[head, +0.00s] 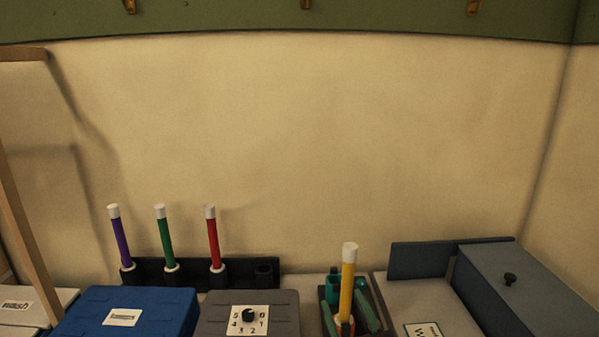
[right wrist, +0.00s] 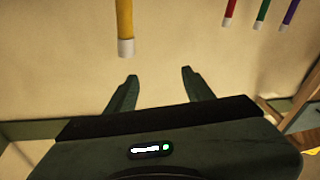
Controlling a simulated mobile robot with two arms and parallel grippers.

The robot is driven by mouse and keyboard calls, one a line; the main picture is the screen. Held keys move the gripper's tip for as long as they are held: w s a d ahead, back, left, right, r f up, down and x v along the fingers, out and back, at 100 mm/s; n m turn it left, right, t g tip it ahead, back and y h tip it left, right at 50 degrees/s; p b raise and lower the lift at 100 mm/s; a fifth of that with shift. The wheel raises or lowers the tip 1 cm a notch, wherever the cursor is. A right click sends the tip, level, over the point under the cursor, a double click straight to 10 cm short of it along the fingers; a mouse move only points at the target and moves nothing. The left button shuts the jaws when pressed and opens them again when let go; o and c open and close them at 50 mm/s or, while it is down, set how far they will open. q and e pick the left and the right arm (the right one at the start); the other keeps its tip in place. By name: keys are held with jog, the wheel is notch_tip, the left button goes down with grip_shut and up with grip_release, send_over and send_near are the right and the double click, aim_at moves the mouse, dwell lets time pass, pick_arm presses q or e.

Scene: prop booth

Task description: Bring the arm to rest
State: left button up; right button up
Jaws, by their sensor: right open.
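My right gripper (head: 342,302) shows at the bottom of the head view. Its two green fingers are apart, one on each side of the lower part of a yellow stick (head: 348,278) with a white cap. In the right wrist view, which is upside down, the gripper (right wrist: 158,77) is open with nothing between the fingertips. The yellow stick (right wrist: 124,20) shows beyond the fingers there, apart from them. I cannot tell the exact depth between them. My left gripper is not in view.
Purple (head: 119,235), green (head: 165,238) and red (head: 212,238) sticks stand in a dark rack (head: 240,272). In front are a blue box (head: 160,302) and a grey dial box (head: 215,312). A slate box (head: 535,285) with a knob stands right. The wall area above is clear.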

jog(key=s+d+f+m+g+h, duration=0.2)
jog(key=s+d+f+g+h, duration=0.1)
jog(key=s+d+f, duration=0.3)
jog(key=s+d+f+m+g+h, duration=0.3)
jog(key=s+d+f+g, duration=0.1)
jog(key=f, duration=0.4)
jog(key=s+d+f+n+g+y, duration=0.1)
jog(key=s+f+g, duration=0.35)
jog(key=s, duration=0.55)
jog(key=s+d+f+n+g, duration=0.1)
jog(key=s+f+g, duration=0.35)
jog(key=s, duration=0.55)
notch_tip(320, 180, down, 28)
jog(key=s+r+g, duration=0.1)
jog(key=s, duration=0.1)
jog(key=s+d+f+g+b, duration=0.1)
jog(key=s+d+f, duration=0.1)
jog(key=s+f, duration=1.4)
jog(key=shift+s+d+f, duration=0.2)
jog(key=shift+d+f, duration=0.1)
jog(key=shift+f, duration=0.25)
